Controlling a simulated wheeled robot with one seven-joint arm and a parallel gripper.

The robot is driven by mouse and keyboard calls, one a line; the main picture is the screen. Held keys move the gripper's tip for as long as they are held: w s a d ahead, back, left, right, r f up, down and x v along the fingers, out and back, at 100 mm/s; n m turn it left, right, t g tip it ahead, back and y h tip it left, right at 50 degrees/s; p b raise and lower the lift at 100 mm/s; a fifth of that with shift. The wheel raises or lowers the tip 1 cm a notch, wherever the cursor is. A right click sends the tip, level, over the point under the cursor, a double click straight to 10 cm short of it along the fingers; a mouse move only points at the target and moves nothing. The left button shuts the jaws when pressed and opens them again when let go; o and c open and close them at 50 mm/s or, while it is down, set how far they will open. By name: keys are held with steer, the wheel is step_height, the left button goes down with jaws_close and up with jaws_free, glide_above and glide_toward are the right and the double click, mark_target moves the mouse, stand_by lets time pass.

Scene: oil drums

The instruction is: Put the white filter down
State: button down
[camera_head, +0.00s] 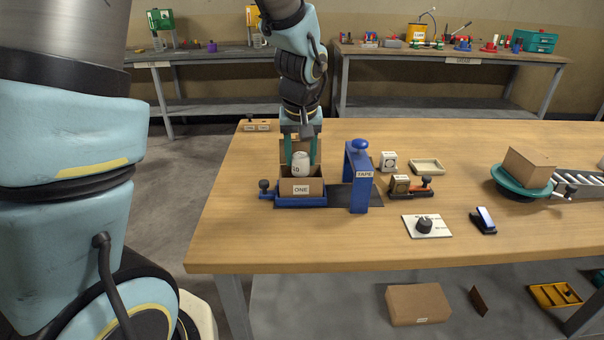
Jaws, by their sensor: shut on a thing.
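The white filter (300,165) is a small pale cylinder with dark marking, upright between the teal fingers of my gripper (301,151). My gripper points down and is shut on it. The filter is at the opening of a cardboard box labelled ONE (301,189), its lower part hidden behind the box's front wall. I cannot tell whether the filter touches the box floor. The box has a raised flap at the back and sits in a blue holder (300,202) on the wooden table (330,245).
A blue TAPE arch (358,185) stands just right of the box. Small fixtures, a shallow tray (427,167) and a knob plate (427,226) lie further right. The table's front left is clear.

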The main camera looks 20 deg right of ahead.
mark_target(301, 174)
steer(key=shift+f, duration=2.6)
steer(key=shift+f, duration=0.2)
steer(key=c, duration=0.6)
jaws_free()
steer(key=shift+r, duration=0.2)
